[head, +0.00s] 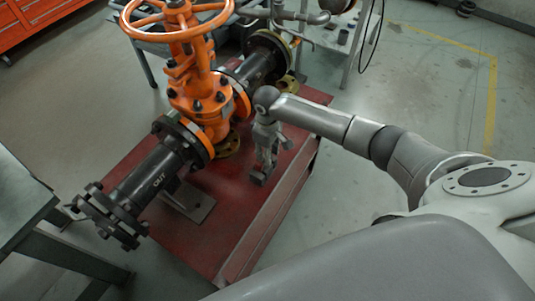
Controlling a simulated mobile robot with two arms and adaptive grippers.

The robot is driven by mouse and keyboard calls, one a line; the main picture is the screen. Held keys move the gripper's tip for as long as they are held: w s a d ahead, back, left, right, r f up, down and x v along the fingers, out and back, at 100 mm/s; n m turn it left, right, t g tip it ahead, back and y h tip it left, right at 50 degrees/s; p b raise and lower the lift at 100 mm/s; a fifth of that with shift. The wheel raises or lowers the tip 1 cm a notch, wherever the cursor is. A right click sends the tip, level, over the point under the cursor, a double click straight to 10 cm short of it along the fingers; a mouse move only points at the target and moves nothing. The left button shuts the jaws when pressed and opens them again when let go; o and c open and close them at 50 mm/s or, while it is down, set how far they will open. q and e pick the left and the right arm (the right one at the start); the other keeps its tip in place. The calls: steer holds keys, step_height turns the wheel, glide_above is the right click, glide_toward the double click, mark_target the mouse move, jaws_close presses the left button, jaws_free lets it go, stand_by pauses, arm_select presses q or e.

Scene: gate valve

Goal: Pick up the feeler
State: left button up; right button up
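I cannot make out a feeler anywhere in the head view; it may be hidden or too small to see. My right gripper (262,173) points down over the red platform (218,215), beside the orange gate valve (205,95) and to its right. Its fingers are small and partly merge with the wrist, so I cannot tell whether they are open or shut, or whether they touch the platform or anything on it. My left gripper is out of view.
A black flanged pipe (150,185) marked OUT runs from the valve to the lower left. An orange cabinet (25,22) is at top left. A bench (345,45) stands behind. The floor at right is clear.

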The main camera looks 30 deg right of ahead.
steer(key=shift+f, duration=0.35)
steer(key=shift+c, duration=0.4)
jaws_close()
step_height(320, 180, up, 10)
steer(key=shift+r, duration=0.1)
